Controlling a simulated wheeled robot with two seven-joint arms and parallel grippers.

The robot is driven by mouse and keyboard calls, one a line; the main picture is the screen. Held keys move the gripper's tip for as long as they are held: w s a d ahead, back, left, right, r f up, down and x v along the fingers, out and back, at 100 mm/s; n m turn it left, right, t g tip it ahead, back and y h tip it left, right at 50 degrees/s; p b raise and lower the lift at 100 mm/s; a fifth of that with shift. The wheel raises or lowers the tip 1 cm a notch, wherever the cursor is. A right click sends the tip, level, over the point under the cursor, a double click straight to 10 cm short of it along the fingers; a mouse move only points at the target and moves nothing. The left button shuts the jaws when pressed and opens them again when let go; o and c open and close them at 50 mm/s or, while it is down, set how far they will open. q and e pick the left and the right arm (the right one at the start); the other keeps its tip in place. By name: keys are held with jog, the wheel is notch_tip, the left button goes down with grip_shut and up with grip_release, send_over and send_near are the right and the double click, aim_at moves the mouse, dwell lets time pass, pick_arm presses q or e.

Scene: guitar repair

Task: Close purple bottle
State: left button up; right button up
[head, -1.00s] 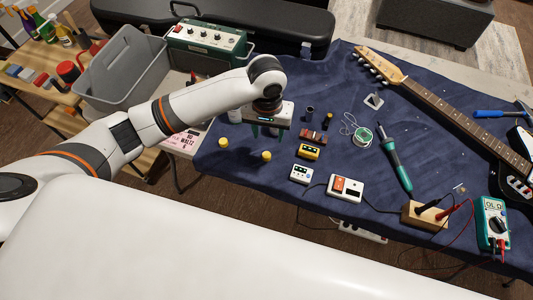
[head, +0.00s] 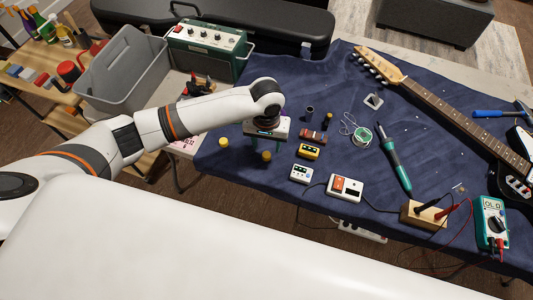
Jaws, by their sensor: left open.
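My left gripper (head: 267,137) is over the left part of the blue cloth, pointing down, with its fingers apart. Nothing shows clearly between the fingers. I cannot make out a purple bottle on the cloth for certain; the hand and forearm hide the area beneath and behind them. Two small yellow-topped pieces stand close by, one (head: 224,142) left of the gripper and one (head: 266,156) just in front of it. I cannot tell whether either is a cap. My right gripper is not in view.
The blue cloth (head: 330,75) carries small pedals (head: 347,188), a solder spool (head: 361,138), a soldering iron (head: 394,160), a multimeter (head: 493,222) and a guitar (head: 450,108). A grey bin (head: 125,75) and green amplifier (head: 208,48) stand behind my arm. Several bottles (head: 62,33) stand at far left.

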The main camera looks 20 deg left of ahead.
aim_at(266, 154)
pick_arm(q)
jog(key=shift+f, duration=2.6)
jog(key=shift+c, duration=0.5)
jog(key=c, duration=0.9)
